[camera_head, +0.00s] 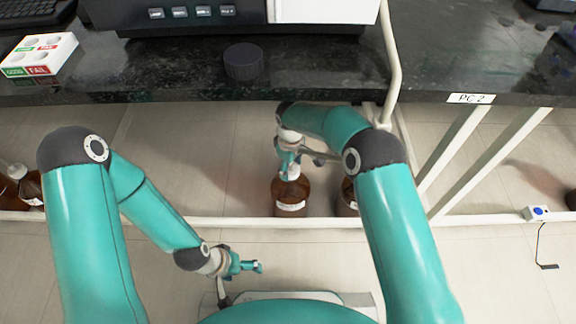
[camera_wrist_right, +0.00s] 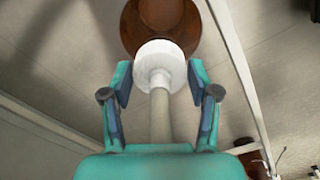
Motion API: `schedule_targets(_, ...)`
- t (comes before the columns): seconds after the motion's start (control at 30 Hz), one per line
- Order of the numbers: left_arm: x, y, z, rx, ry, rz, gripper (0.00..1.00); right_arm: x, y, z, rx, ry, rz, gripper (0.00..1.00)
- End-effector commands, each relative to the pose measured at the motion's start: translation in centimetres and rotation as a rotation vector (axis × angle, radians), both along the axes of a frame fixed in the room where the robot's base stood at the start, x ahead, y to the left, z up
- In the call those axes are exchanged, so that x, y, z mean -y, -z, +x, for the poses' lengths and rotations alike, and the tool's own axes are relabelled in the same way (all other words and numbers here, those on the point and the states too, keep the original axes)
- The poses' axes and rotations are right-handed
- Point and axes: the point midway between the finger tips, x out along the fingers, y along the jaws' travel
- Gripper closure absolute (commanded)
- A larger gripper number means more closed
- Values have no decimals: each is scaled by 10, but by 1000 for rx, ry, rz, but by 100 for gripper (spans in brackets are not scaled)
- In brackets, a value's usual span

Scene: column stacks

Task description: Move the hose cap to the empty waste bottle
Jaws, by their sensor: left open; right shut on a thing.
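My right gripper (camera_head: 290,172) is shut on the white hose cap (camera_wrist_right: 160,60), with a finger on each side of it. A pale hose (camera_wrist_right: 160,115) runs from the cap back toward my wrist. A brown bottle (camera_head: 291,200) with a white label stands on the floor under the bench, directly below the gripper. The cap overlaps this bottle's top in the right wrist view (camera_wrist_right: 150,20); whether it is seated I cannot tell. A second brown bottle (camera_head: 347,199) stands to the right, partly hidden by my right arm. My left gripper (camera_head: 257,267) is open and empty, low over the floor.
The black bench top (camera_head: 310,72) overhangs the bottles, with a dark round lid (camera_head: 243,63) on it. A white bar (camera_head: 240,222) runs along the floor in front. More brown bottles (camera_head: 29,188) stand at far left. White slanted legs (camera_head: 465,150) are at right.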

Motion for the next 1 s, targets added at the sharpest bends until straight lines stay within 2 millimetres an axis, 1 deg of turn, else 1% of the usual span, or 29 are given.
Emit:
schedule_targets(0.37,0,0,0,0,0,0,16,0,0,0,0,0,0,72)
schedule_targets(1.0,0,5,0,0,0,0,16,0,8,0,0,0,0,72)
